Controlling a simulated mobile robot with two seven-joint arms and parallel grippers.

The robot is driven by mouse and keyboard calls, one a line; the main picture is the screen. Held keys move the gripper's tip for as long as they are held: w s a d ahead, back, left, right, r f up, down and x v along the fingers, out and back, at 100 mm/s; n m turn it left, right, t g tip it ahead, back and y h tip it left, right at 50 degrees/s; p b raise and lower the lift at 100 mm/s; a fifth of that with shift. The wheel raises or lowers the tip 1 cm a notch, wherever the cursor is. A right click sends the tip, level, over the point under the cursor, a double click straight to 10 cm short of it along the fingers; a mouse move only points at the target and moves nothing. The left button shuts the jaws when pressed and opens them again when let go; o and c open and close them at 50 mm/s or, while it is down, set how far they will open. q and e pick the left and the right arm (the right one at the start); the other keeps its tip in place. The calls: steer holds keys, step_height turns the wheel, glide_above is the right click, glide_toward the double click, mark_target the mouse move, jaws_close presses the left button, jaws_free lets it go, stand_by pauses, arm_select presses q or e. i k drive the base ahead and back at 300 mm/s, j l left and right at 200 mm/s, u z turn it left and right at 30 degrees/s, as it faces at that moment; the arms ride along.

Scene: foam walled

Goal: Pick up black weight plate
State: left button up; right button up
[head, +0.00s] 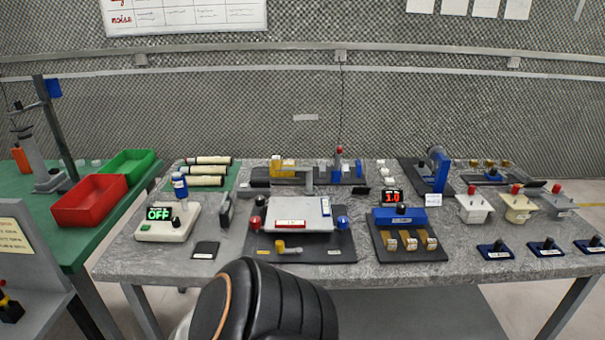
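I cannot single out the black weight plate with certainty. A small flat black square piece (206,248) lies near the front left of the grey speckled table (375,274), with a pale label at its front edge. A dark upright piece (226,208) stands behind it, too small to make out clearly. Neither my left nor my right gripper is in view.
A white device with a green OFF display (158,214) stands left of the black square. A dark board with a white platform (300,246) and a blue block on a black base (405,218) lie to the right. Red (90,211) and green bins (129,161) sit on the left table.

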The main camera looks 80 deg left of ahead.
mark_target(227, 210)
steer(key=u, duration=3.1)
steer(key=i+j, duration=0.7)
